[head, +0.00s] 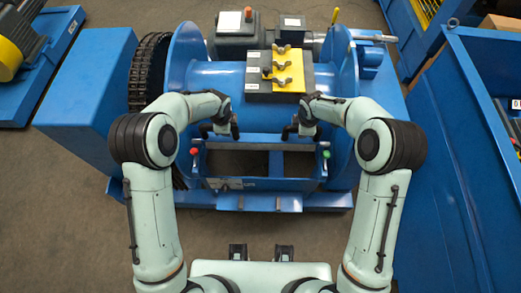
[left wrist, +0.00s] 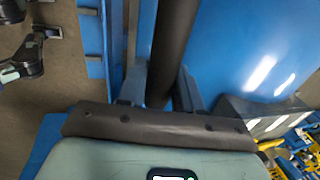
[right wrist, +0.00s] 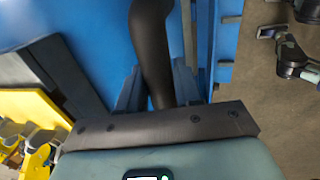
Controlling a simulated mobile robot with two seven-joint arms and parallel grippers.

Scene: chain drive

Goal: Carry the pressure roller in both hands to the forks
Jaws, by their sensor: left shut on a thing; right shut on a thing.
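The pressure roller shows as a dark grey bar between the fingers in the left wrist view (left wrist: 173,45) and the right wrist view (right wrist: 150,45). My left gripper (head: 231,129) is shut on it near one end, and my right gripper (head: 293,130) is shut on it near the other. In the head view both grippers are level, just in front of the blue drum (head: 215,78). Much of the roller is hard to make out there. I cannot clearly tell the forks apart from the blue frame (head: 262,184) below the grippers.
A red knob (head: 194,151) and a green knob (head: 326,154) stand at the frame's two sides. A yellow-topped box (head: 289,70) sits above the drum. A chain wheel (head: 148,70) is at the left. A blue bin (head: 460,150) stands at the right. Floor is clear in front.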

